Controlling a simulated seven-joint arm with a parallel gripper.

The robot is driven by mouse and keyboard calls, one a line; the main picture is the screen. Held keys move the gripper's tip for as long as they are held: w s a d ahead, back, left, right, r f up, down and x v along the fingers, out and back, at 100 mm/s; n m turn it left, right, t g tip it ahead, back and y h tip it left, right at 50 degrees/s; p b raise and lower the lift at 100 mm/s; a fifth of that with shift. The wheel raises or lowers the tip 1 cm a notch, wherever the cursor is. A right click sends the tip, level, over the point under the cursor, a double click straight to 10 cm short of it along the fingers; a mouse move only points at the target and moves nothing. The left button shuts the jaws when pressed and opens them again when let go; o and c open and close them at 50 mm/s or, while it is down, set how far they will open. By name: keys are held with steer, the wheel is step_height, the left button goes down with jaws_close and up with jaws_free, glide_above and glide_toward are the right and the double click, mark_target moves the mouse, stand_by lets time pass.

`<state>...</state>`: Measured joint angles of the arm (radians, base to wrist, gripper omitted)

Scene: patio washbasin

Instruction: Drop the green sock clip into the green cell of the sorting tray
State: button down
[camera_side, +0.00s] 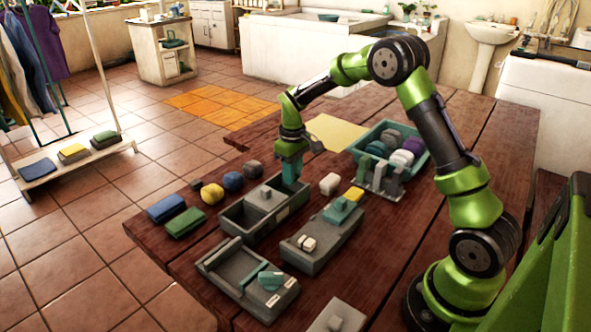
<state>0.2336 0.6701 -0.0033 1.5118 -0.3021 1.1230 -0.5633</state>
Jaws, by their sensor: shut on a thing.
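My gripper (291,176) points down at the far right end of a grey divided tray (236,234), which looks like the sorting tray. It is shut on a small teal-green piece, likely the green sock clip; the fingers and piece blend together, so its outline is unclear. The tips are at or just above the tray's rim; I cannot tell whether they touch. A small grey piece shows at the tray's far side. I cannot make out a green marking on any cell.
A grey box (303,262) with teal and white pieces and another grey tray (222,262) stand in front. A teal bin (417,172) of rolled bundles is at right. Blue (166,208) and green (185,223) folded pieces lie left, near the table edge.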

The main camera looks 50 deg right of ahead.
steer(key=c, duration=0.8)
jaws_free()
step_height(320, 180, up, 17)
steer(key=shift+f, duration=0.1)
